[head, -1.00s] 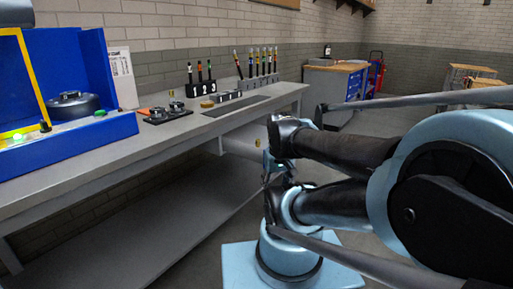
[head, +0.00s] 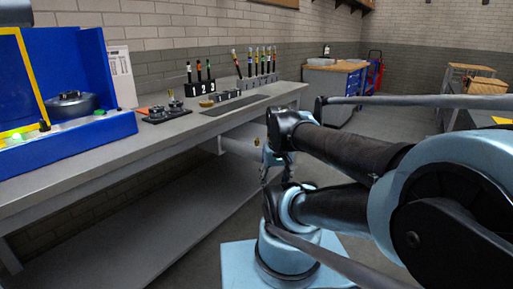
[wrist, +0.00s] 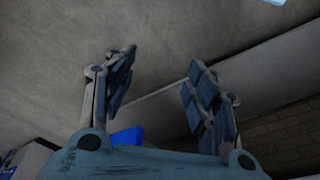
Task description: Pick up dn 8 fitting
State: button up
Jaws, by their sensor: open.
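I cannot tell for sure which item is the dn 8 fitting. A small brass-coloured piece (head: 207,103) sits on the workbench (head: 110,163) in the head view, in front of the black tool holder. Another tiny yellowish piece (head: 257,142) shows below the bench's right end, close to my gripper. My gripper (head: 276,172) hangs beside the bench's right end, below its top and partly hidden by my arm. In the wrist view my gripper (wrist: 165,85) has its two fingers wide apart with nothing between them. No fitting shows there.
A blue bay (head: 75,127) with a dark round part (head: 73,104) stands at the bench's left. A black fixture (head: 167,114) and upright tools in holders (head: 201,88) line the bench. A workbench with drawers (head: 335,90) stands farther back.

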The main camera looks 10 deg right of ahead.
jog(key=w+r+m, duration=0.4)
jog(key=w+r, duration=0.4)
notch_tip(320, 180, up, 6)
jog(key=m+g, duration=0.2)
jog(key=m, duration=1)
send_over(257, 145)
jog(key=w, duration=0.1)
jog(key=f, duration=1.1)
jog(key=shift+d+f, duration=0.1)
jog(key=shift+d, duration=0.2)
jog(key=shift+w+a+f, duration=0.1)
jog(key=shift+a+f, duration=0.05)
jog(key=shift+f, duration=1.2)
jog(key=shift+w+a+f, duration=0.1)
jog(key=shift+a+f, duration=0.05)
jog(key=shift+f, duration=1.15)
jog(key=shift+c, duration=0.3)
grip_shut()
